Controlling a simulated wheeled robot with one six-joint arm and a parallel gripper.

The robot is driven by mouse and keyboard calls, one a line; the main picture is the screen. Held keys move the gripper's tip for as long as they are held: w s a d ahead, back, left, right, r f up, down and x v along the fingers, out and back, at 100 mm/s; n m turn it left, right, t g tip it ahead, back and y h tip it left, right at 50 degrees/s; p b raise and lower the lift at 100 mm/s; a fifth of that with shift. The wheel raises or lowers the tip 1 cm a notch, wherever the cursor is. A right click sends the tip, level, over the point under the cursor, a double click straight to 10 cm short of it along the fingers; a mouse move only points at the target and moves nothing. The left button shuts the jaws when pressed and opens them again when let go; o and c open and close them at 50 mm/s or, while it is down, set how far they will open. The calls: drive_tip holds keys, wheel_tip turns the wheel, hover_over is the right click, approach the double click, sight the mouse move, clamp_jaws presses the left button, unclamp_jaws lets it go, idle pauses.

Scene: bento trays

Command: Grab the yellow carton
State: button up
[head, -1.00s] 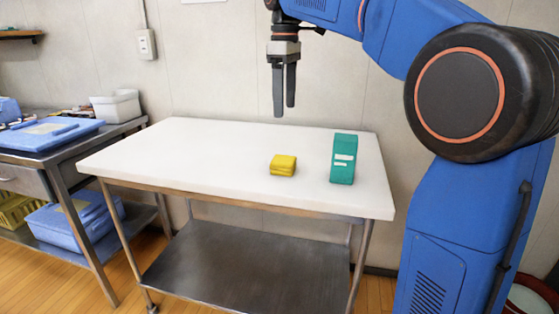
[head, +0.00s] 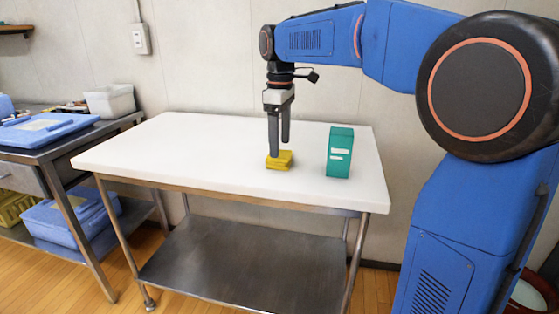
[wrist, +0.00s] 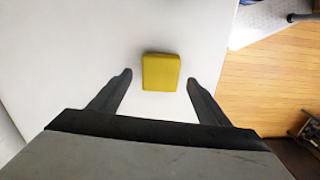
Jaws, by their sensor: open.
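The yellow carton (head: 279,160) is a small box lying on the white table top, right of its middle. My gripper (head: 279,149) points straight down over it, and one finger overlaps the carton in the head view. In the wrist view the carton (wrist: 161,72) shows whole, a little beyond the fingertips and between their lines. The two fingers of my gripper (wrist: 159,78) are apart with nothing between them. From these views I cannot tell the exact height of the fingertips over the carton.
A taller teal carton (head: 340,153) stands upright just right of the yellow one. The white table (head: 170,150) is clear to the left. A steel side bench (head: 65,145) with blue trays stands at the far left. A wall is behind the table.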

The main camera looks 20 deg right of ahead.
drive_tip(key=shift+s+a+f, duration=0.1)
drive_tip(key=shift+a+f, duration=0.05)
drive_tip(key=shift+f, duration=2.15)
drive_tip(key=c, duration=1.1)
drive_tip(key=shift+c, duration=0.2)
